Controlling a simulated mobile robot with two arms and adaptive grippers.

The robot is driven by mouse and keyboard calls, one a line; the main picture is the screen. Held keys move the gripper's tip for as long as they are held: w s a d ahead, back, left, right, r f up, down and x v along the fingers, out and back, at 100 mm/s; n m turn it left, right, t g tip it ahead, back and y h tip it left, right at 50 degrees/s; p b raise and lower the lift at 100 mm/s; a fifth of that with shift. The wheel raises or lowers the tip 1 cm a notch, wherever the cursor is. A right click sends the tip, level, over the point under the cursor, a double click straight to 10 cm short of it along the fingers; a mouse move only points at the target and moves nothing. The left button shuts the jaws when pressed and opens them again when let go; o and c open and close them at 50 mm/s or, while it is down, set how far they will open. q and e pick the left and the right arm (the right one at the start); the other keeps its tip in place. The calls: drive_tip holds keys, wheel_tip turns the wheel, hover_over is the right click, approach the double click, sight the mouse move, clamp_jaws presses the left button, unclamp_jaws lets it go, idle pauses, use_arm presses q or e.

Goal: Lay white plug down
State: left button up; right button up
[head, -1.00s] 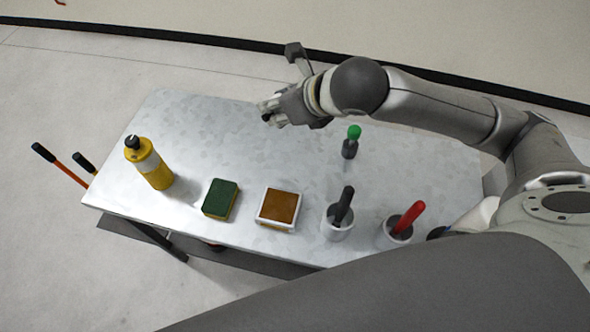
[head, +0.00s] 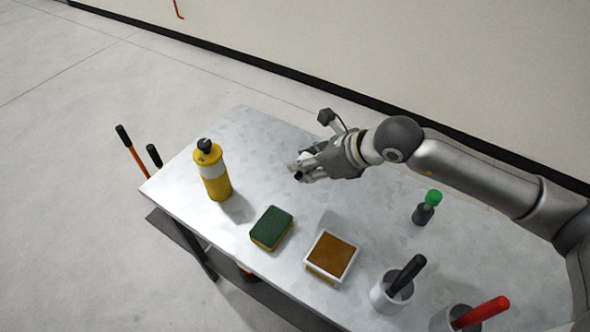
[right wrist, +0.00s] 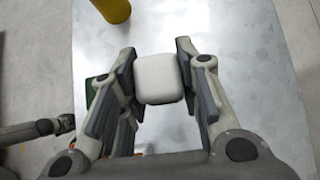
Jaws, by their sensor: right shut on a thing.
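My right gripper (head: 299,174) is over the back left part of the metal table (head: 330,215), to the right of the yellow bottle. In the right wrist view my right gripper (right wrist: 158,80) is shut on the white plug (right wrist: 159,82), a pale block with rounded corners held between the two finger pads. The metal tabletop shows beyond it. I cannot tell how far the plug is from the tabletop. In the head view the fingers mostly hide the plug.
A yellow bottle (head: 214,174) stands near the left end. A green sponge (head: 271,228), a brown-topped white tray (head: 331,257), a cup with a black handle (head: 391,294), a red handle (head: 483,313) and a green-topped item (head: 426,208) are on the table. Its middle is clear.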

drive_tip(key=w+a+f, duration=0.1)
drive_tip(key=w+f, duration=0.1)
drive_tip(key=w+a+f, duration=0.1)
drive_tip(key=w+f, duration=0.1)
drive_tip(key=w+a+f, duration=0.1)
drive_tip(key=w+f, duration=0.1)
drive_tip(key=f, duration=0.1)
drive_tip(key=shift+a+p, duration=0.25)
drive_tip(key=shift+p, duration=0.15)
drive_tip(key=shift+f+p, duration=0.3)
drive_tip(key=shift+f, duration=1.1)
drive_tip(key=shift+f, duration=0.25)
drive_tip(key=o, duration=1)
drive_tip(key=shift+d, duration=0.1)
drive_tip(key=shift+r, duration=0.1)
drive_tip(key=shift+r, duration=0.15)
drive_tip(key=v, duration=1.2)
drive_tip(key=shift+b, duration=0.35)
